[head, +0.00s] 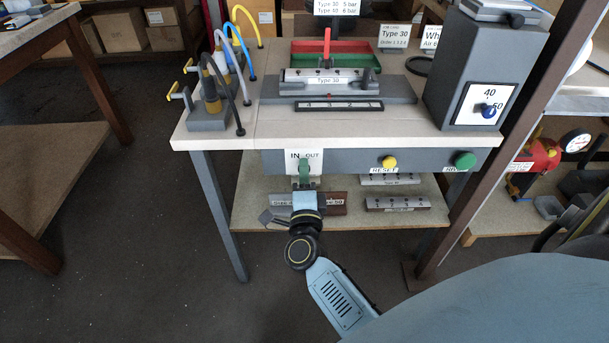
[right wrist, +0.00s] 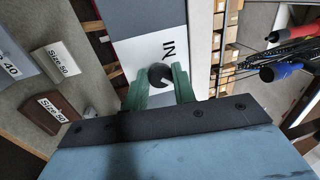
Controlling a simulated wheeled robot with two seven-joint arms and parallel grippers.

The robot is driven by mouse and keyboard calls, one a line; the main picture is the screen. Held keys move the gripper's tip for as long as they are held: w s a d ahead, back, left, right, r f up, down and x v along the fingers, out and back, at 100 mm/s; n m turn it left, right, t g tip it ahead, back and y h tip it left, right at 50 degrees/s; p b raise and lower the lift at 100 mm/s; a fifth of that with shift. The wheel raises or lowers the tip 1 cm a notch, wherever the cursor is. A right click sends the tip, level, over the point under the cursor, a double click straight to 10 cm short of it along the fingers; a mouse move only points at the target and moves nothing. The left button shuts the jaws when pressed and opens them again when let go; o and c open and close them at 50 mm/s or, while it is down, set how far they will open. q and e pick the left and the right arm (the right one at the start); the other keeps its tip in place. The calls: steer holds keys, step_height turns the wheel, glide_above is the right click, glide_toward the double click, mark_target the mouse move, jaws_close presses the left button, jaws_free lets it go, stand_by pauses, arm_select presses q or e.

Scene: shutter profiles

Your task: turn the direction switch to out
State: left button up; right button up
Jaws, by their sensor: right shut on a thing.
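The direction switch shows in the right wrist view as a dark round knob (right wrist: 160,75) on a white plate marked IN. In the head view, the white plate (head: 293,156) with IN on the left and OUT on the right is on the bench's grey front panel. My right gripper (head: 304,172) reaches up to it from below, and its green fingers hide the knob there. In the right wrist view, the gripper (right wrist: 160,88) is shut on the knob, one finger on each side. I cannot tell clearly which word the knob points to. My left gripper is not in view.
A yellow RESET button (head: 389,162) and a green button (head: 465,160) sit right of the switch on the same panel. A grey box with a blue knob (head: 488,111) stands on the bench. Labelled profiles (head: 397,204) lie on the shelf below, behind my right arm.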

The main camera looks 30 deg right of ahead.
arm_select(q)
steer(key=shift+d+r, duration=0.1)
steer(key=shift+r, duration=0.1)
arm_select(e)
steer(key=shift+m, duration=0.4)
steer(key=o, duration=1)
steer(key=shift+c, duration=0.2)
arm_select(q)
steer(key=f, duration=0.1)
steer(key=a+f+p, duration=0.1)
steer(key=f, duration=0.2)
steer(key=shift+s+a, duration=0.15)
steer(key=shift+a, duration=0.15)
arm_select(e)
steer(key=v, duration=1.3)
steer(key=shift+a, duration=0.2)
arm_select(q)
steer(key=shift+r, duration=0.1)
arm_select(e)
steer(key=shift+s, duration=0.2)
